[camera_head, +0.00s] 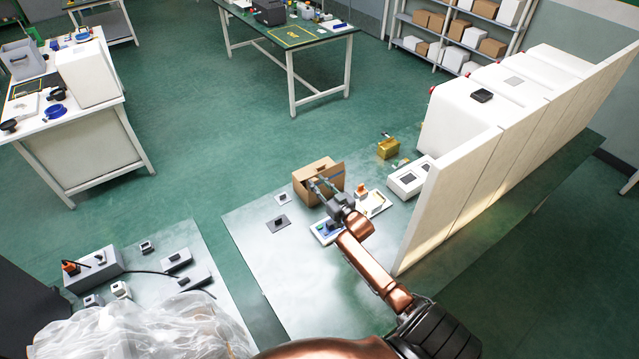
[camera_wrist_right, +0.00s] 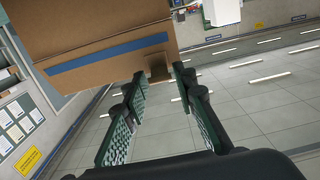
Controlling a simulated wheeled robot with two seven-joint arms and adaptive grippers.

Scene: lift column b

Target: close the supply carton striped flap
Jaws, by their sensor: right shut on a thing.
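The supply carton (camera_head: 305,190) is a brown box on the green-grey table, left of the wall of white panels. My right gripper (camera_head: 314,183) reaches the carton from the front. Its fingertips (camera_wrist_right: 161,80) are on either side of the tab, shut on it. My left gripper is not in view.
A white tray with small parts (camera_head: 325,234) lies right in front of the carton. A white box device (camera_head: 408,178) and a yellow block (camera_head: 388,149) stand to its right. A small dark item on a plate (camera_head: 278,223) is at the left. The table's front left is clear.

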